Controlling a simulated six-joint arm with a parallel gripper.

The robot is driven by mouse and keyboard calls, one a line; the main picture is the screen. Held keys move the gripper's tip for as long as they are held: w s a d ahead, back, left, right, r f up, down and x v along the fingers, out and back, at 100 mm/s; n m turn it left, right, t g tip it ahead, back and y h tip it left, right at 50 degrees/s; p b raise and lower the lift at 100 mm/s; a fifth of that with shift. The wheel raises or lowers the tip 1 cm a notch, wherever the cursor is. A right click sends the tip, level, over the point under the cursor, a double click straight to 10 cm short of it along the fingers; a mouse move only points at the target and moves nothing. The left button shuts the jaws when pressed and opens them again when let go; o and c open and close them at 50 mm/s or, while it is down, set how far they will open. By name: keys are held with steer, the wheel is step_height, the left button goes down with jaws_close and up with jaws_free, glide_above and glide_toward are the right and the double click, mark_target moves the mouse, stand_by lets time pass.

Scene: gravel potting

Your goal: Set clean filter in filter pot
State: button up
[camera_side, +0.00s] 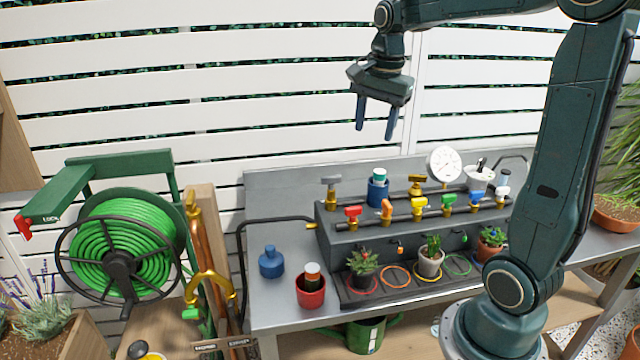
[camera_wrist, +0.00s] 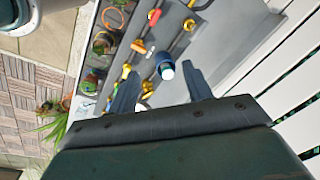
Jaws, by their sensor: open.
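A blue pot (camera_side: 377,194) stands on the grey console, with a white, teal-topped filter cartridge (camera_side: 379,175) sticking upright out of its top. In the wrist view the blue pot (camera_wrist: 163,61) and its pale cartridge (camera_wrist: 168,73) appear between my fingertips. A second cartridge (camera_side: 312,276), brown with a white top, stands in a red pot (camera_side: 311,294) at the bench front. A blue bottle-shaped cap or housing (camera_side: 271,263) sits on the bench to the left. My gripper (camera_side: 375,132) is open and empty, pointing down, well above the blue pot; it also shows in the wrist view (camera_wrist: 160,72).
Coloured valves (camera_side: 418,207) line pipes on the console, with a white gauge (camera_side: 444,164) behind. Several small plants (camera_side: 431,257) stand in a front tray. A green hose reel (camera_side: 122,245) is left of the bench. The air around my gripper is clear.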

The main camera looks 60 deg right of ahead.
steer(key=s+a+f+n+t, duration=0.3)
steer(key=s+a+n+t, duration=0.1)
steer(key=s+a+n, duration=1)
steer(key=a+n, duration=0.2)
steer(key=n, duration=0.2)
steer(key=shift+a+f+y, duration=0.15)
steer(key=shift+a+y, duration=0.05)
steer(key=shift+y, duration=0.2)
